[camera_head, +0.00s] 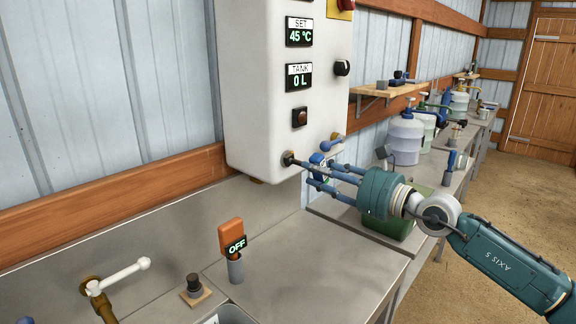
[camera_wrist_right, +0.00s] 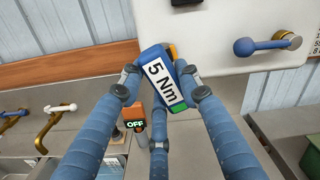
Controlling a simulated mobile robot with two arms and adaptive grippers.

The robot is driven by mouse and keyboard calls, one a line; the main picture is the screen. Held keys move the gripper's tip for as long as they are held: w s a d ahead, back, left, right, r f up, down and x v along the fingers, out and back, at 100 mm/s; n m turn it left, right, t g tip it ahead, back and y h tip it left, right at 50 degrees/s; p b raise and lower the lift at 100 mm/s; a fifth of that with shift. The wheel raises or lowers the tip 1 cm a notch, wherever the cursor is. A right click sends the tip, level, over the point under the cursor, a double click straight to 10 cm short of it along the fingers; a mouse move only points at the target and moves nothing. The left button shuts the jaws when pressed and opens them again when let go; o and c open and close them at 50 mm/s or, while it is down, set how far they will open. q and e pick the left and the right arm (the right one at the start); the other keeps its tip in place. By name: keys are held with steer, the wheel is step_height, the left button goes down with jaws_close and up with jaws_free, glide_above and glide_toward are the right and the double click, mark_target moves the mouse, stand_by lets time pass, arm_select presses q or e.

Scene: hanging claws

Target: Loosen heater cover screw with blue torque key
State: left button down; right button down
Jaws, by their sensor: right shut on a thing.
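The white heater cabinet (camera_head: 262,110) hangs on the wall, with displays reading 45 °C and 0 L. A dark round screw (camera_head: 287,158) sits low on its front. My right gripper (camera_head: 320,172) is shut on the blue torque key (camera_head: 318,160), just right of the screw. The key's thin shaft points left and its end meets the screw in the picture; I cannot tell whether it is seated. In the right wrist view the key (camera_wrist_right: 161,80) shows its "5 Nm" label between my blue fingers. My left gripper is out of view.
A blue-handled brass valve (camera_head: 332,143) is close beside my fingers. An orange switch marked OFF (camera_head: 231,238) stands on the steel counter (camera_head: 300,245) below. A white-handled brass tap (camera_head: 120,275) is at the lower left. Jugs (camera_head: 404,138) stand along the right bench.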

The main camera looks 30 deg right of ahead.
steer(key=shift+n+b, duration=0.4)
steer(key=shift+r, duration=0.1)
steer(key=shift+n+b, duration=0.4)
steer(key=shift+b, duration=0.35)
steer(key=shift+d+f+n+b, duration=0.1)
steer(key=shift+f+n+b, duration=0.1)
steer(key=shift+n+b, duration=1.9)
steer(key=shift+b, duration=0.5)
steer(key=shift+n+b, duration=1.5)
steer(key=shift+m, duration=0.3)
steer(key=shift+f, duration=0.1)
